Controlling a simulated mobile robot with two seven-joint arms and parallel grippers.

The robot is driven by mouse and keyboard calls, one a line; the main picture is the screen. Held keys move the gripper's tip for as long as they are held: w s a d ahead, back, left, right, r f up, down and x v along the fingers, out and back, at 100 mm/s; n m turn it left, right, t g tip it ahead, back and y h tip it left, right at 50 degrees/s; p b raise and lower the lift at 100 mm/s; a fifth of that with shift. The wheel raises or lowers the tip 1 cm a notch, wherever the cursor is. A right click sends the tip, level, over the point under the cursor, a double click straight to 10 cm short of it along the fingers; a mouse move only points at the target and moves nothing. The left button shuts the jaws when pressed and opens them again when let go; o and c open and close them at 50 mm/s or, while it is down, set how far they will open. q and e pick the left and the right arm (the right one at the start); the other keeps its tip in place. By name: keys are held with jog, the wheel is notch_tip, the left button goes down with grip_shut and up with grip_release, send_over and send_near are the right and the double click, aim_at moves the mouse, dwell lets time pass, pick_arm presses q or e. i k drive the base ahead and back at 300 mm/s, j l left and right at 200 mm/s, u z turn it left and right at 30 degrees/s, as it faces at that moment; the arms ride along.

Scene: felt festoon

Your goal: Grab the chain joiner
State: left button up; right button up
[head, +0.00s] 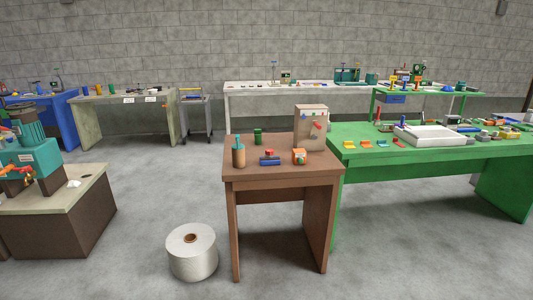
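I cannot tell which item is the chain joiner; the small things are too small to name surely. On the brown table (240,171) in the middle lie a blue and red piece (269,160) and an orange block-like piece (299,156) to its right. A brown cylinder with a teal top (238,155) stands at the table's left, and a small green cup-like thing (258,136) stands further back. An upright tan board with coloured pieces (310,125) stands at the back right. Neither of my grippers is in view.
A large white roll (192,251) stands on the floor left of the brown table. A green table (430,163) with a white tray (431,136) adjoins on the right. A teal machine (30,158) sits on a bench at left. Grey floor (140,225) is open between.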

aim_at(266, 160)
jog(key=i+l+u, duration=0.1)
jog(key=i+l, duration=0.25)
jog(key=i+l+u, duration=0.1)
jog(key=i+l, duration=0.2)
jog(key=i+l+u, duration=0.1)
jog(key=i+l, duration=0.25)
jog(key=i+l+u, duration=0.1)
jog(key=i+l, duration=0.2)
jog(key=l, duration=0.25)
jog(key=i+l+u, duration=0.1)
jog(key=i+l, duration=0.15)
jog(key=l, duration=0.2)
jog(key=i+l+u, duration=0.1)
jog(key=i+l, duration=0.2)
jog(key=l, duration=0.15)
jog(key=i+l+u, duration=0.1)
jog(key=i+l, duration=0.15)
jog(key=l, duration=0.25)
jog(key=i+l+u, duration=0.1)
jog(key=l, duration=0.4)
jog(key=i, duration=0.1)
